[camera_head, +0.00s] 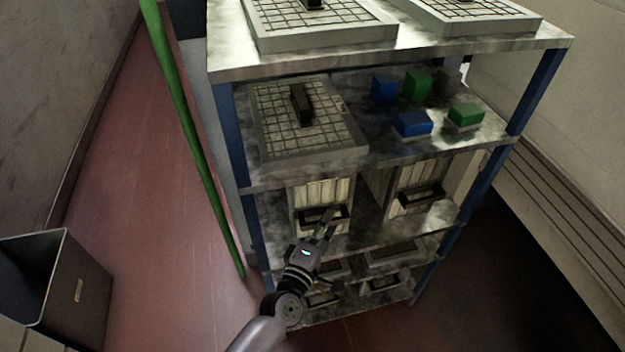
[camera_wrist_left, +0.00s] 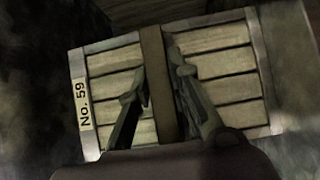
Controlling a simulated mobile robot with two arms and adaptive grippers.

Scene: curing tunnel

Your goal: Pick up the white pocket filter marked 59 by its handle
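The white pocket filter marked 59 (camera_wrist_left: 220,65) fills much of the left wrist view, with pale slats in a grey frame and a "No. 59" label (camera_wrist_left: 83,104) at its left side. It appears to be the left filter (camera_head: 312,191) on the middle shelf in the head view. Its dark handle (camera_wrist_left: 153,62) runs as an upright bar across the wrist view. My left gripper (camera_head: 327,224) is in front of this handle. Its fingers (camera_wrist_left: 160,82) are apart, one on each side of the bar; whether they touch it is unclear. My right gripper is out of view.
A similar filter (camera_head: 408,182) stands to the right on the same shelf. The shelf above bears a gridded panel filter (camera_head: 275,127) and several blue and green blocks (camera_head: 414,124). A green post (camera_head: 190,115) and a blue rack post (camera_head: 232,130) rise at left. A grey bin (camera_head: 85,290) stands lower left.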

